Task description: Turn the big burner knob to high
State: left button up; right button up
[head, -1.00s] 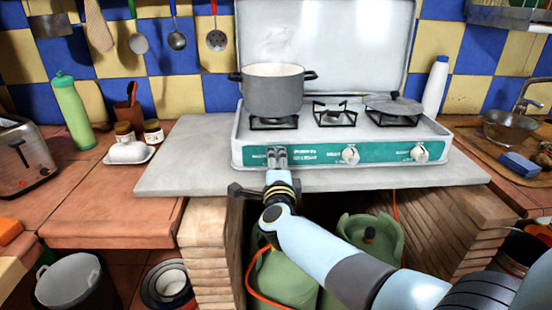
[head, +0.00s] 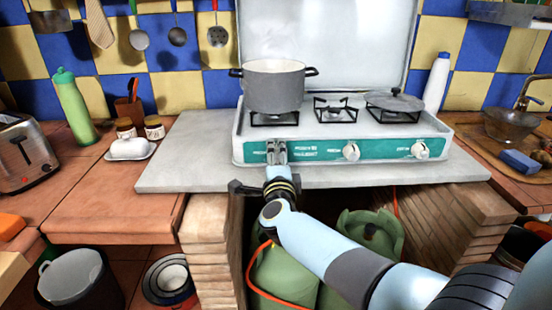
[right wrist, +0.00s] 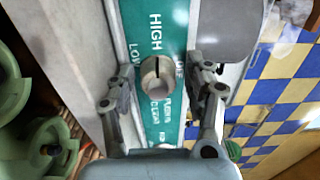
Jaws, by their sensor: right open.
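The camp stove (head: 341,125) stands on the grey counter slab with its lid up. Its green front panel carries knobs. My right gripper (head: 277,153) is at the left end of this panel and hides the knob there in the head view. In the right wrist view, that pale round knob (right wrist: 156,78) sits between the two open fingers, with a visible gap on each side. Its dark pointer line points up the picture towards the word HIGH. LOW is printed to its upper left. My left gripper is not in view.
Two other white knobs, the middle one (head: 350,151) and the right one (head: 420,149), are on the panel. A grey pot (head: 273,88) stands on the left burner, and a lid (head: 394,101) lies on the right one. Green gas cylinders (head: 371,238) stand below the slab.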

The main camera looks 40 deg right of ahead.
jog(key=shift+s+f, duration=0.15)
jog(key=shift+f, duration=0.15)
